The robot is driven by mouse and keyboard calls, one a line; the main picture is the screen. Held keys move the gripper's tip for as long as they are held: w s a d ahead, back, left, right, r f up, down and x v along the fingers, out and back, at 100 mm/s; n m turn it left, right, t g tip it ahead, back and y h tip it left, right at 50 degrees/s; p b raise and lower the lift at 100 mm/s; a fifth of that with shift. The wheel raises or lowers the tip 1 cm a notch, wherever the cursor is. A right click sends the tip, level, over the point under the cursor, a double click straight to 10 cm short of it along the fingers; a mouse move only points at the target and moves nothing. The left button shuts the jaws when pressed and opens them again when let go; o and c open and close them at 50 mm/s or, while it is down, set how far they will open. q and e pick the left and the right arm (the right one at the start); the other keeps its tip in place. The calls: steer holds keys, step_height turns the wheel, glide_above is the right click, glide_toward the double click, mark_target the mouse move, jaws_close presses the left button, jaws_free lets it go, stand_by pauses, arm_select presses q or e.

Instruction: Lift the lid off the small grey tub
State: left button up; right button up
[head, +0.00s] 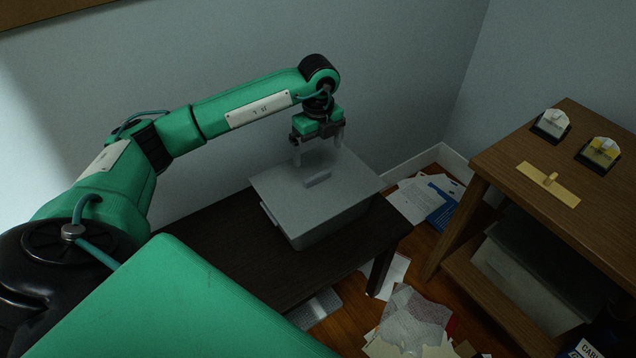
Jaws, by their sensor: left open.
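The small grey tub (320,226) stands on a dark wooden table against the wall. Its flat grey lid (345,193) lies on top, with a small raised handle (318,179) near the middle. My left gripper (318,151) points down above the back part of the lid, near the handle. Its two pale fingers are apart with nothing seen between them. Whether the fingertips touch the lid is hard to tell. My right gripper is not in view.
The dark table (225,243) has bare room left of the tub. Papers (408,318) litter the floor at front right. A brown wooden table (552,215) at right holds two small dispensers and a yellow plate with a knob (549,183).

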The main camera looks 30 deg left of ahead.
arm_select(q)
glide_above(317, 174)
steer(key=f, duration=0.4)
steer(key=shift+s+d+f, duration=0.1)
steer(key=shift+d+f, duration=0.1)
steer(key=shift+d, duration=0.05)
step_height(317, 174, down, 5)
steer(key=shift+a+r+b, duration=0.1)
steer(key=shift+a+b, duration=0.05)
steer(key=shift+b, duration=0.15)
steer(key=shift+f, duration=0.2)
steer(key=c, duration=1)
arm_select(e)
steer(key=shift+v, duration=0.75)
